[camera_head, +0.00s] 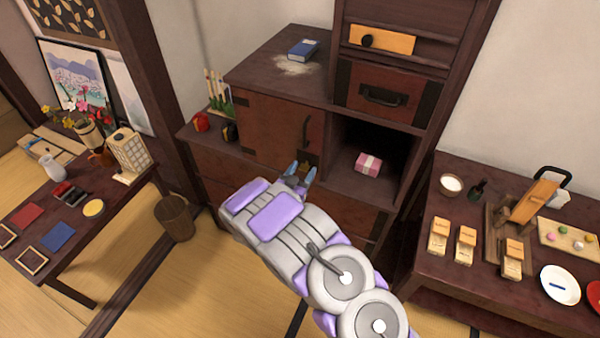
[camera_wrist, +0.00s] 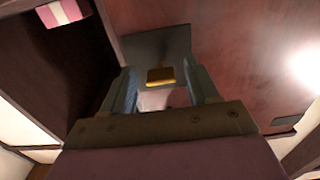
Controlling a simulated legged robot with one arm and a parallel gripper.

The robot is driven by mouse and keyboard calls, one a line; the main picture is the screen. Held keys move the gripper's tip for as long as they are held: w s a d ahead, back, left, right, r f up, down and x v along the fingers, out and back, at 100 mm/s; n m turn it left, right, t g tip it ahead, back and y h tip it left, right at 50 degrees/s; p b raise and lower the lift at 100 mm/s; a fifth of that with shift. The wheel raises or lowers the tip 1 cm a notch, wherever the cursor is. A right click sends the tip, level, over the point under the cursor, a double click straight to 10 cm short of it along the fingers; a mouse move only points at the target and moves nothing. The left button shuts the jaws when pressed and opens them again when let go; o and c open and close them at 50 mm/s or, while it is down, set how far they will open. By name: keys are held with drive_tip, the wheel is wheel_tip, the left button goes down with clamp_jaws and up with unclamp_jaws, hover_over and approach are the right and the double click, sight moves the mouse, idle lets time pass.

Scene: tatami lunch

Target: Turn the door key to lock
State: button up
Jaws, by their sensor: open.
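The cabinet's reddish sliding or hinged door (camera_head: 262,130) appears closed, left of an open compartment. A dark lock plate (camera_head: 312,160) sits low at its right edge, partly hidden by my gripper. In the wrist view the dark plate (camera_wrist: 170,45) shows a small gold key-like piece (camera_wrist: 160,76). My gripper (camera_head: 300,170) is open at the plate. In the wrist view its two blue-grey fingers (camera_wrist: 162,88) stand on either side of the gold piece, with gaps visible. I cannot tell whether the fingertips touch the plate.
The open compartment right of the door holds a pink box (camera_head: 368,164), also in the wrist view (camera_wrist: 62,12). A drawer (camera_head: 380,94) is above it. A blue book (camera_head: 302,49) lies on top. Side tables stand left (camera_head: 110,225) and right (camera_head: 430,215); a bin (camera_head: 175,218) stands on the floor.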

drive_tip(key=shift+d+r, duration=0.15)
drive_tip(key=shift+d, duration=0.35)
drive_tip(key=shift+a, duration=0.85)
drive_tip(key=c, duration=0.4)
drive_tip(key=shift+c, duration=0.8)
drive_tip(key=shift+d, duration=0.45)
drive_tip(key=c, duration=0.4)
drive_tip(key=shift+a, duration=0.15)
drive_tip(key=shift+c, duration=0.4)
